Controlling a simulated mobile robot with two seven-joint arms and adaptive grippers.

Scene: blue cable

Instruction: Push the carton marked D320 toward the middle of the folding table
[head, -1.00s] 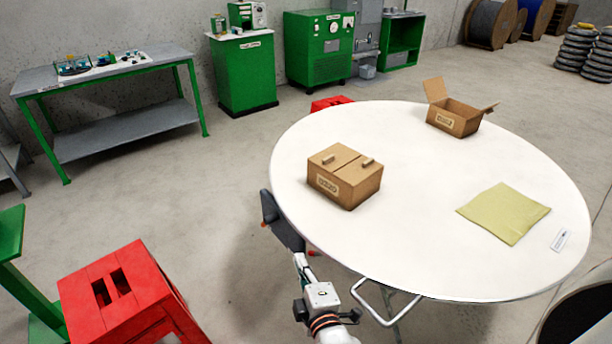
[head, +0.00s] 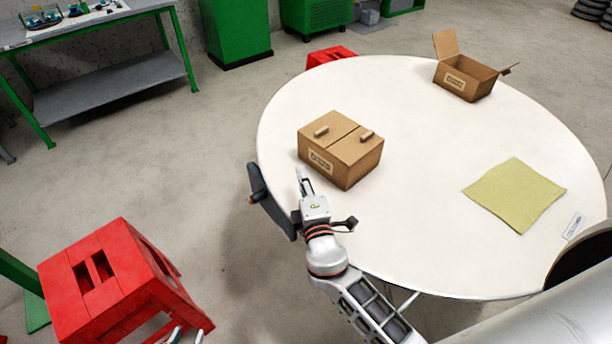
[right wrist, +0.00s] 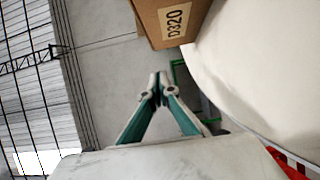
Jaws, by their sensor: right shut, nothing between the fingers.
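The closed brown carton (head: 340,152) sits near the left edge of the round white folding table (head: 420,230). Its label reads D320 in the right wrist view (right wrist: 178,18). My right gripper (head: 302,177) is at the table's left edge, just in front of the carton's labelled side. Its fingers are together and empty. In the right wrist view the fingertips (right wrist: 158,84) point toward the carton's lower edge, with a small gap showing. My left gripper (head: 186,336) shows only its fingertips, held apart and empty, at the bottom edge of the head view beside a red stool.
An open carton (head: 466,80) stands at the table's far side. A yellow-green sheet (head: 515,193) and a small white tag (head: 572,227) lie on the right. The table's middle is clear.

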